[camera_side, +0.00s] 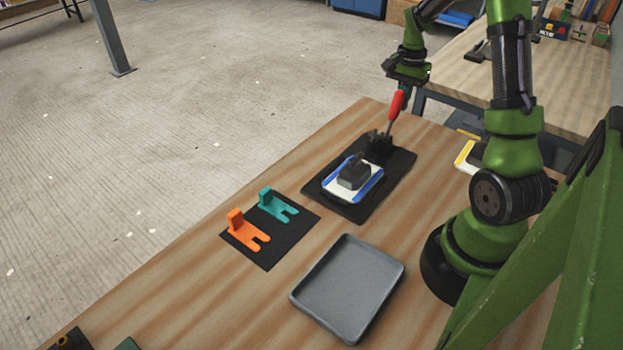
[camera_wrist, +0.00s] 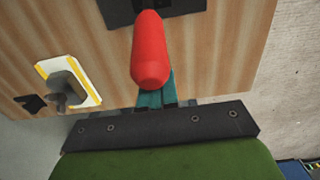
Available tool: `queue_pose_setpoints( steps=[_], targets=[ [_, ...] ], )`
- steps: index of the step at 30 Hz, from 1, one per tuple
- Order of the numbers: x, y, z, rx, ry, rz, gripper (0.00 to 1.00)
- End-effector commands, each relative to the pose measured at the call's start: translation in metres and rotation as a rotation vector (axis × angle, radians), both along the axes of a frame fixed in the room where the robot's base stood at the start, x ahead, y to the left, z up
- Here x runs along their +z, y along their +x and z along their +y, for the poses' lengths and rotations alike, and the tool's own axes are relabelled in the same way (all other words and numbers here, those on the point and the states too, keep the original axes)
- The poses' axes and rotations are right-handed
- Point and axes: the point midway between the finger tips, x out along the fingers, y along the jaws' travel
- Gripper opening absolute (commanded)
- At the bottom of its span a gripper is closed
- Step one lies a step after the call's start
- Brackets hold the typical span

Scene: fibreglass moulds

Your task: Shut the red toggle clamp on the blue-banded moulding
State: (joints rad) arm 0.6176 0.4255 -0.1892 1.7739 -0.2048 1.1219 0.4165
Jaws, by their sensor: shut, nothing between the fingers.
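The blue-banded moulding (camera_side: 341,194) is a white piece with blue edges and a dark block on top, lying on a black board (camera_side: 398,173). Behind it on the board stands the dark clamp base (camera_side: 379,142). Its red handle (camera_side: 397,104) sticks up steeply, tilted toward the upper right, and fills the top middle of the wrist view (camera_wrist: 150,52). My gripper (camera_side: 404,92) is up at the red handle's upper end. Its teal fingers (camera_wrist: 157,98) are together, with nothing between them, right beside the handle's tip; whether they touch it is unclear.
A yellow-banded moulding (camera_wrist: 85,85) lies to the left in the wrist view, partly behind my arm in the side view (camera_side: 464,156). A grey tray (camera_side: 396,279) and a black mat (camera_side: 265,254) with orange (camera_side: 244,231) and teal (camera_side: 277,204) brackets lie nearer. Bare table lies between them.

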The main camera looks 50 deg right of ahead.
Motion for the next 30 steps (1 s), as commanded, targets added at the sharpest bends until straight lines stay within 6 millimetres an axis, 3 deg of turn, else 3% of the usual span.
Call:
queue_pose_setpoints(
  steps=[13,17,30],
  targets=[
    [0.004,-0.001,0.020,0.000,-0.006,-0.002,0.00],
    [0.006,-0.001,0.018,-0.002,-0.007,-0.002,0.00],
    [0.048,-0.001,0.008,-0.001,-0.009,-0.004,0.00]
  ],
)
